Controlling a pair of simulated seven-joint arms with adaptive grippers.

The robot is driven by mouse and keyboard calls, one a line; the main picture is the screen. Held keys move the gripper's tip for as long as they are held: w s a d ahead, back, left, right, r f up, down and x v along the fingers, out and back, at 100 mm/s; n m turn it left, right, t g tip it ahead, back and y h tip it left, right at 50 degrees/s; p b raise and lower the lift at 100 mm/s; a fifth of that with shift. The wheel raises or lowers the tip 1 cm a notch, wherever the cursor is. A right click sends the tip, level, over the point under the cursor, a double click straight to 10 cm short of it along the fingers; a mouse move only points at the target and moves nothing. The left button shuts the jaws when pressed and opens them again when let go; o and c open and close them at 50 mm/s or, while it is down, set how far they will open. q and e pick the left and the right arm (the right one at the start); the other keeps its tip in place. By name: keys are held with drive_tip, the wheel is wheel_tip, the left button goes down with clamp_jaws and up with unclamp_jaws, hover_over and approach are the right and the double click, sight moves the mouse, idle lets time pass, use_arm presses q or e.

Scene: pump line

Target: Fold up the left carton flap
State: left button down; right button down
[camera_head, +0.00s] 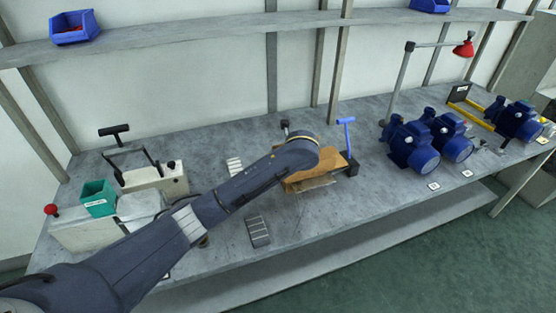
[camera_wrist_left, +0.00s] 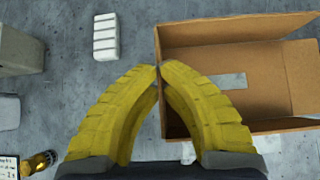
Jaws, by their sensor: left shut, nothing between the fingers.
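The brown carton (camera_head: 328,168) stands on the bench in the head view, partly hidden by my left arm. In the left wrist view the carton (camera_wrist_left: 190,65) is open at the top, and I see into it. Its left edge is at my fingertips, and the fingers cover part of that side. I cannot tell how the left flap stands or whether the fingers touch it. My left gripper (camera_wrist_left: 159,68) is shut and empty, its yellow fingertips together. In the head view its fingers are hidden behind the arm. My right gripper is not in view.
A white ribbed block (camera_wrist_left: 106,37) lies left of the carton. A grey ribbed piece (camera_head: 258,232) lies near the bench's front edge. A blue-handled tool (camera_head: 346,130) stands just right of the carton. Several blue pumps (camera_head: 410,146) stand further right. A green bin (camera_head: 98,198) is at left.

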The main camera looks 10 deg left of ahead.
use_arm(q)
drive_tip(key=c, duration=1.6)
unclamp_jaws()
drive_tip(key=shift+c, duration=0.2)
drive_tip(key=v, duration=1.2)
drive_tip(key=shift+f, duration=0.1)
